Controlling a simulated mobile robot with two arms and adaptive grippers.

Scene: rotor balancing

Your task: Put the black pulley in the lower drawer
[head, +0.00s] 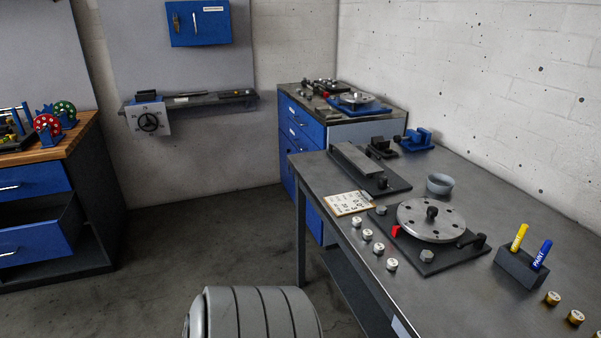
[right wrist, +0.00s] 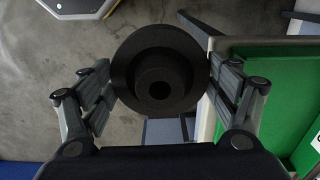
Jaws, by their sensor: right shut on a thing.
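The black pulley (right wrist: 158,52) is a round, stepped disc with a centre hole, seen face-on in the right wrist view. My right gripper (right wrist: 162,82) is shut on it, one finger on each side. The lower drawer (head: 42,238) is in the wooden-topped bench at the left of the head view. It is blue-fronted and pulled out, and its visible inside looks dark and empty. The upper drawer (head: 30,182) above it looks shut. Neither gripper shows in the head view, and my left gripper is in no view.
The grey workbench (head: 330,208) on the right carries a rotor disc (head: 432,219), a pen holder (head: 521,268) and several weights. A blue cabinet (head: 303,133) stands behind. Open floor (head: 200,225) lies between the benches. A green surface (right wrist: 262,85) is right of the pulley in the wrist view.

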